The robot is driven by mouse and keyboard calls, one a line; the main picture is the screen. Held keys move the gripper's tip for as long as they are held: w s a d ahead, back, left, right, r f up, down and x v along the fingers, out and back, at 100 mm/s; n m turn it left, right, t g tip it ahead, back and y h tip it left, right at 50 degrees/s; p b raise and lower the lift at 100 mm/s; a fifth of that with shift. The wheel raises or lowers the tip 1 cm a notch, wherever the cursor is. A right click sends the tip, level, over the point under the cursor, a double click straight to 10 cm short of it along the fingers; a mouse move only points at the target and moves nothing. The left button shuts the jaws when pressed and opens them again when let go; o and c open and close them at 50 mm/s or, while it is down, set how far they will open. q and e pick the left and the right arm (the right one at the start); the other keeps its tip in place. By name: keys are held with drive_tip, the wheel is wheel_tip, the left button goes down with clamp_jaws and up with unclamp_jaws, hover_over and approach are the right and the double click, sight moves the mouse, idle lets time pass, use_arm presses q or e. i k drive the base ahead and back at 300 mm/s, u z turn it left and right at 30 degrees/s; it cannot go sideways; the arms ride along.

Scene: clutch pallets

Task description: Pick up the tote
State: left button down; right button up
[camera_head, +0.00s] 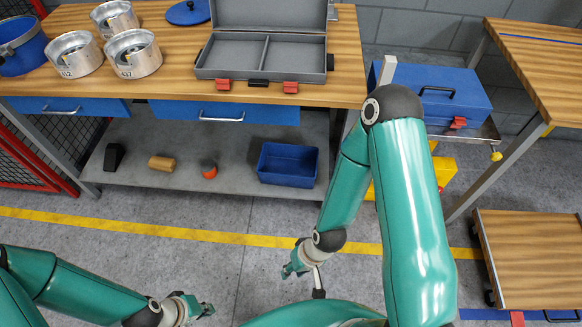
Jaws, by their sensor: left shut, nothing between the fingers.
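A blue open bin (288,180), which looks like the tote, sits on the grey lower shelf under the workbench, towards the shelf's right end. It looks empty and no gripper touches it. My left gripper (207,309) is low at the bottom left, in front of the yellow floor line, shut and empty, well apart from the bin. My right gripper (289,271) hangs below the bin in the picture, over the floor near the yellow line. It is small and turned away, so its opening cannot be made out.
The workbench (180,95) holds metal cylinders (134,55) and an open grey case (233,88). A black wedge (114,157), a wooden cylinder (161,163) and an orange-black object (208,169) share the shelf. A blue toolbox (455,88) stands right. A wooden-topped cart (535,255) is lower right.

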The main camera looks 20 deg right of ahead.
sight(285, 165)
drive_tip(key=i, duration=0.85)
drive_tip(key=u, duration=0.05)
